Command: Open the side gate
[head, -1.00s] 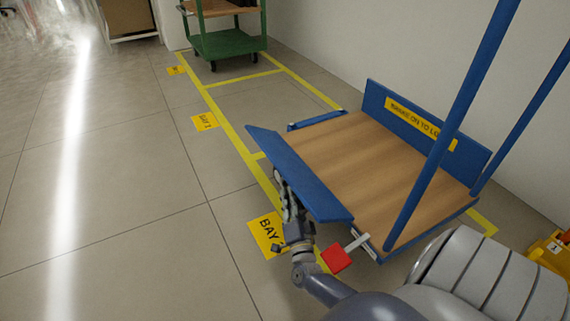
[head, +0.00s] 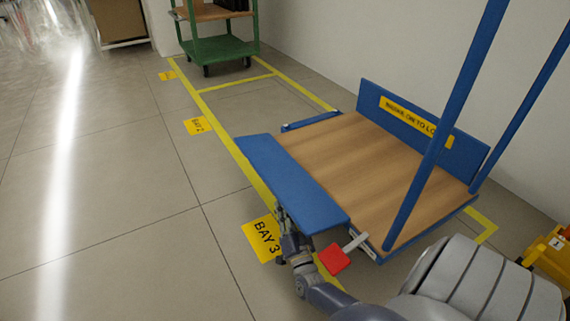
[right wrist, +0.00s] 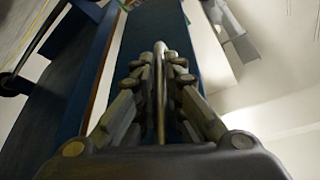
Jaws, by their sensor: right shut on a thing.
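The blue side gate (head: 292,183) is a flat panel along the left edge of the cart's wooden deck (head: 375,170). It is tilted far outward, close to level with the deck. My right gripper (head: 284,228) is below the gate's outer edge near its front end, partly hidden by the panel. In the right wrist view its fingers (right wrist: 161,95) are closed around a thin metal bar or edge, with the blue panel (right wrist: 150,28) behind. My left gripper is not in view.
A red pedal (head: 335,261) sticks out at the cart's front corner. Blue posts (head: 447,125) rise at the right. A green cart (head: 220,48) stands further back. Yellow tape and a Bay 3 label (head: 262,238) mark the floor. The floor at left is clear.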

